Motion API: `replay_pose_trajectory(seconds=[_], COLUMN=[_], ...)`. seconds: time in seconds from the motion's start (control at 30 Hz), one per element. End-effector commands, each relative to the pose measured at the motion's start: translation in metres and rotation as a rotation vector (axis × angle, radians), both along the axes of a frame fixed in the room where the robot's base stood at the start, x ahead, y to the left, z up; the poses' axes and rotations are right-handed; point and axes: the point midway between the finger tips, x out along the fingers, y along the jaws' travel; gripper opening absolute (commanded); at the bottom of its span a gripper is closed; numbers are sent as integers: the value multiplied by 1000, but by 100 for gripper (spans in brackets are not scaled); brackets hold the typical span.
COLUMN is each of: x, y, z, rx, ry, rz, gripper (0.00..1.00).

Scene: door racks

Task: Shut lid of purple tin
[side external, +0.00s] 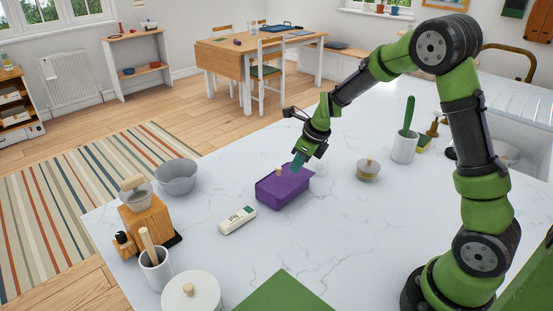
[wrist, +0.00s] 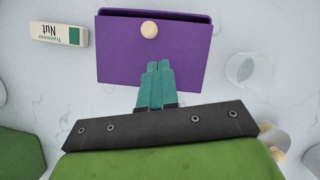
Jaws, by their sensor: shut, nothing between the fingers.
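The purple tin (side external: 281,192) stands on the white marble counter. Its purple lid (wrist: 150,62) carries a pale round knob (wrist: 149,30), which also shows in the side view (side external: 279,171). In the wrist view a dark slit runs along the lid's edge on the knob side, between the lid and the tin's rim, so the lid looks slightly raised there. My gripper (side external: 297,166) has its teal fingers together and empty. In the wrist view the fingertips (wrist: 159,64) lie over the lid's edge opposite the knob. I cannot tell whether they touch it.
A white carton (side external: 237,220) lies left of the tin. A grey bowl (side external: 176,178) stands at the left. A green mat (side external: 284,294) lies in front. Counter around the tin is mostly clear.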

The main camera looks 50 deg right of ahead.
Motion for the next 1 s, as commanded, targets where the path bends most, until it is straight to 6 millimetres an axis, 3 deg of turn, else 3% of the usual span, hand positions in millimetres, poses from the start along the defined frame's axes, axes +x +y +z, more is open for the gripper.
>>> replay_pose_trajectory(seconds=[0.03, 0.2, 0.5, 0.7, 0.87, 1.0], x=[-2, -16, -31, -55, -50, -41], y=[-1, -5, -10, -11, -10, -7], z=[16, 53, 90, 91, 78, 54], rx=[-1, 1, -1, 2, 1, 1], ry=[-10, -9, -5, -2, 2, 5], rz=[1, 0, 0, -1, 1, 1], gripper=[0, 0, 0, 0, 0, 0])
